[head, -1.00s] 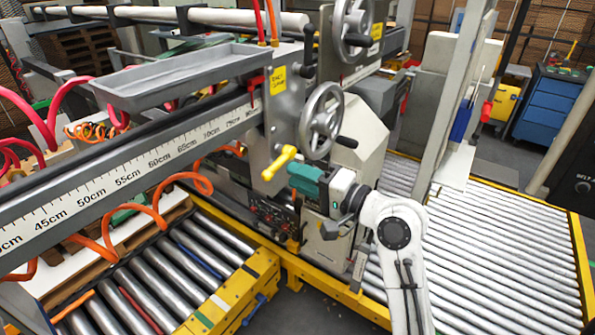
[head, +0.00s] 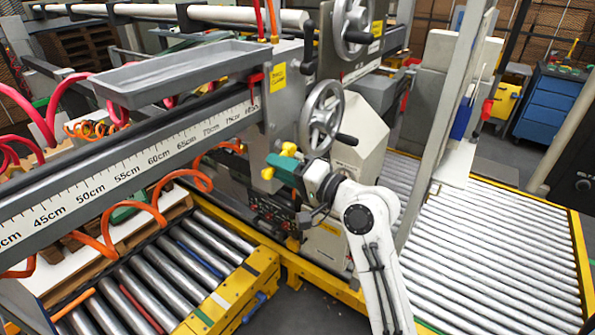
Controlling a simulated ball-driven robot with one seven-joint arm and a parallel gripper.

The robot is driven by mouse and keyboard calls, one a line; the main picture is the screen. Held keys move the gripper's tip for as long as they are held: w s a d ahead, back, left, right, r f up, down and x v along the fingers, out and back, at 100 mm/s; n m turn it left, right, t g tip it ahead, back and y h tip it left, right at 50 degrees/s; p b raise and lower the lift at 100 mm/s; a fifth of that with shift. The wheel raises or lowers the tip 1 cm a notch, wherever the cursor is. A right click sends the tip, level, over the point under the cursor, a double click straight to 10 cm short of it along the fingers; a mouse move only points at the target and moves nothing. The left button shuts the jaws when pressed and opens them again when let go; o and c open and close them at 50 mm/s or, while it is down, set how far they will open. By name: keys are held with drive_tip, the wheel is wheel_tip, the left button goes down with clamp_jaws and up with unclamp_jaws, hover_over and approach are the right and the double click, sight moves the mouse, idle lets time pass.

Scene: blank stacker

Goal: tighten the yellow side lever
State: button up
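The yellow side lever (head: 289,148) is on the grey bracket below the upper handwheel, at the end of the ruler beam. Its upper knob and its lower left end show on either side of my gripper (head: 278,162), while its middle is hidden behind the fingers. My gripper has a teal body and reaches in from the right, with its tip over the lever's middle. I cannot tell whether the fingers are closed on the lever or only around or in front of it.
A silver handwheel (head: 321,119) with a black handle stands just above and right of my gripper. The ruler beam (head: 140,170) runs to the left, with orange coiled hoses (head: 155,215) below. Roller conveyors (head: 480,255) lie below on both sides.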

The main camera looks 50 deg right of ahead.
drive_tip(key=shift+d+f+n+b, duration=0.15)
drive_tip(key=shift+f+n+b, duration=0.5)
drive_tip(key=shift+b, duration=0.4)
drive_tip(key=shift+n, duration=0.25)
drive_tip(key=shift+d+f+n+b, duration=0.15)
drive_tip(key=shift+n+b, duration=0.25)
drive_tip(key=shift+b, duration=0.65)
drive_tip(key=b, duration=0.1)
drive_tip(key=n+b, duration=0.1)
drive_tip(key=shift+d+f+n+b, duration=0.2)
drive_tip(key=shift+f+n+b, duration=0.05)
drive_tip(key=shift+n+b, duration=0.05)
drive_tip(key=d+f+n+b, duration=0.2)
drive_tip(key=d+n+b, duration=0.2)
drive_tip(key=n+b, duration=0.8)
drive_tip(key=s+m+p, duration=0.1)
drive_tip(key=s+p, duration=0.1)
drive_tip(key=s, duration=0.7)
drive_tip(key=shift+d+r, duration=0.2)
drive_tip(key=shift+d, duration=0.05)
